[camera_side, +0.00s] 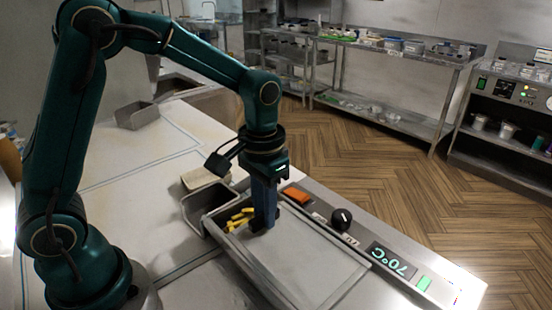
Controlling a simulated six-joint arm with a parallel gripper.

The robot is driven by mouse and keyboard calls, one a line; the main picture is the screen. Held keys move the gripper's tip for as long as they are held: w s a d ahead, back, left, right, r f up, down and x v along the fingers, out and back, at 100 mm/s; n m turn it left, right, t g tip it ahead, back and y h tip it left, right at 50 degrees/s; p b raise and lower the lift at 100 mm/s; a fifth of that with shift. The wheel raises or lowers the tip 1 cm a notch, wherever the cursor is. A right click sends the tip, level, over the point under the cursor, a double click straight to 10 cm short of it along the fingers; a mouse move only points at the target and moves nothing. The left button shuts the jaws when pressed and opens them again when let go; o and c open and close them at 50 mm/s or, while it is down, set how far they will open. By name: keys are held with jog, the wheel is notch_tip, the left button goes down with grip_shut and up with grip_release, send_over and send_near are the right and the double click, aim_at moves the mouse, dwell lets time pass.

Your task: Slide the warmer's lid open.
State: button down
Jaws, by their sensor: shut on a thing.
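The warmer (416,283) is a long metal unit on the counter, with a control strip along its right side. Its flat grey lid (310,265) covers the near part of the top. The far-left end is uncovered and yellow fries (238,220) show inside. My gripper (262,228) points straight down at the lid's far edge, beside the fries. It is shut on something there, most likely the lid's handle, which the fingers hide.
An empty metal bin (203,213) stands against the warmer's left side. Another metal container (136,115) sits farther back. The counter at left is mostly clear.

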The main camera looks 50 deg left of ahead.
aim_at(309, 261)
jog(key=d, duration=1.1)
jog(key=c, duration=0.8)
grip_release()
jog(key=shift+a, duration=0.1)
jog(key=shift+o, duration=0.2)
jog(key=shift+r, duration=2.6)
